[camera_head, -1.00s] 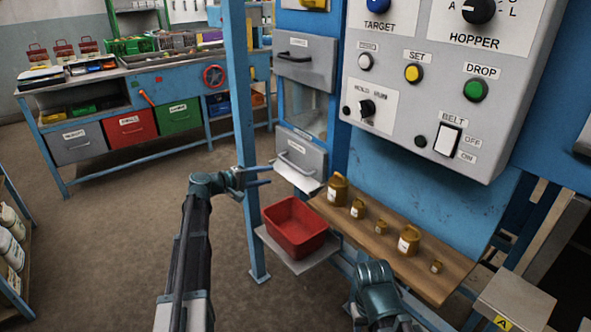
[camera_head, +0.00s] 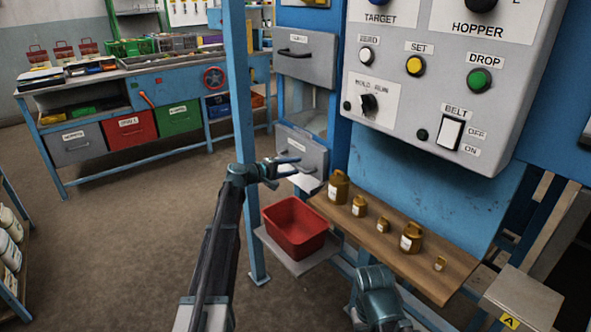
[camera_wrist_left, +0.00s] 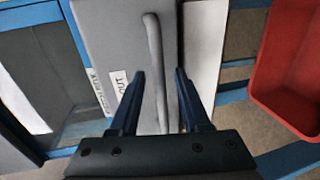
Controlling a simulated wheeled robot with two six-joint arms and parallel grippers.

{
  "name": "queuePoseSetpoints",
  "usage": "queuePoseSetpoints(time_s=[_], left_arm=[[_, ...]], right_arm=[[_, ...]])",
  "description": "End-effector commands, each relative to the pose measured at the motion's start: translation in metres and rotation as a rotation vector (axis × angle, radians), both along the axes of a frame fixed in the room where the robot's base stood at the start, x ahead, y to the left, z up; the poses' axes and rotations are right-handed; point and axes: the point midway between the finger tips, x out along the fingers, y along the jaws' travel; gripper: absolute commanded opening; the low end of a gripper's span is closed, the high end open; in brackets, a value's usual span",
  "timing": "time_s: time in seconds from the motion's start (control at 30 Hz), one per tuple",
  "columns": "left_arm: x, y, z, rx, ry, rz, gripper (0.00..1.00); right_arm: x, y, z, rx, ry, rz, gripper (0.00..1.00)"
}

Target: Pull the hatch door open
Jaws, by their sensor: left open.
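The hatch door (camera_head: 297,146) is a grey panel low on the blue machine, under a grey drawer. In the left wrist view the door (camera_wrist_left: 110,35) fills the middle, with a label partly readable as "OUT". Its bar handle (camera_wrist_left: 154,45) runs between my left gripper's two fingers. My left gripper (camera_head: 298,166) is open in front of the door's lower part; in the wrist view its fingers (camera_wrist_left: 160,73) stand either side of the handle. I cannot tell whether they touch it. My right arm (camera_head: 378,298) shows at the bottom, but its fingers are out of sight.
A red bin (camera_head: 294,226) sits on a small shelf below the door. A wooden shelf (camera_head: 440,287) with several brass weights is to the right. A blue post (camera_head: 241,90) stands close left of my left gripper. A control panel (camera_head: 440,80) overhangs the right.

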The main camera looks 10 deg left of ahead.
Motion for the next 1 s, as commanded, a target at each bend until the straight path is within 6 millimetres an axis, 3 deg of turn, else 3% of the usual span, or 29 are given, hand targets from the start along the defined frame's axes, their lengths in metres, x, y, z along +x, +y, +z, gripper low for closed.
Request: queuePoseSetpoints(time_s=[0.47,0.73,1.0], left_arm=[[0.0097,-0.0077,-0.0024,0.000,0.000,0.000,0.47],[0.0096,-0.0076,-0.0024,0.000,0.000,0.000,0.02],[0.0095,-0.0076,-0.0025,0.000,0.000,0.000,0.00]], right_arm=[[-0.0001,0.0001,-0.0024,0.000,0.000,0.000,0.50],[0.0000,0.0000,-0.0024,0.000,0.000,0.000,0.50],[0.0000,-0.0001,-0.0025,0.000,0.000,0.000,0.50]])
